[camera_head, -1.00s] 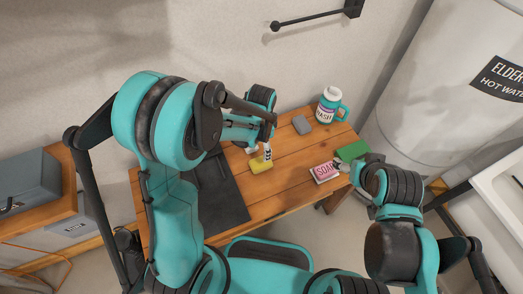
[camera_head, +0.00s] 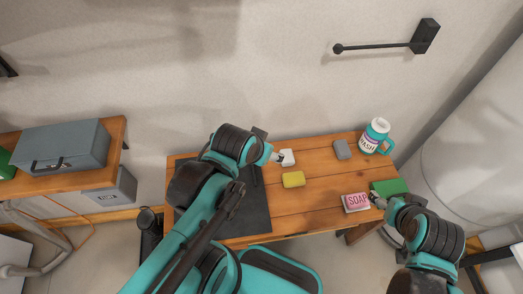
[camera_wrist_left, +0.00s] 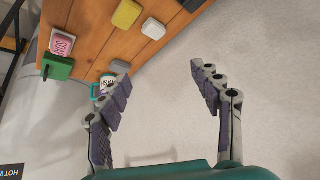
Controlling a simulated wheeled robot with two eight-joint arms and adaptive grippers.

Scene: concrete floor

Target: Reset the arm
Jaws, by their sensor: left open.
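My left arm comes in from the left in the head view. Its gripper (camera_head: 276,156) is over the back of the wooden table, beside a white block (camera_head: 287,158) in the picture. In the left wrist view my left gripper (camera_wrist_left: 158,72) is open, with nothing between its spread fingers. My right gripper (camera_head: 379,201) is low at the table's right side, close to the pink soap box (camera_head: 355,202) and a green block (camera_head: 388,187). Its fingers are too small to tell whether they are open or shut.
The wooden table (camera_head: 315,215) also bears a yellow block (camera_head: 293,180), a grey block (camera_head: 342,149), a teal-handled jug (camera_head: 373,136) and a dark mat (camera_head: 255,210). A wall bar (camera_head: 380,46) is above. A grey toolbox (camera_head: 62,147) stands on the left bench.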

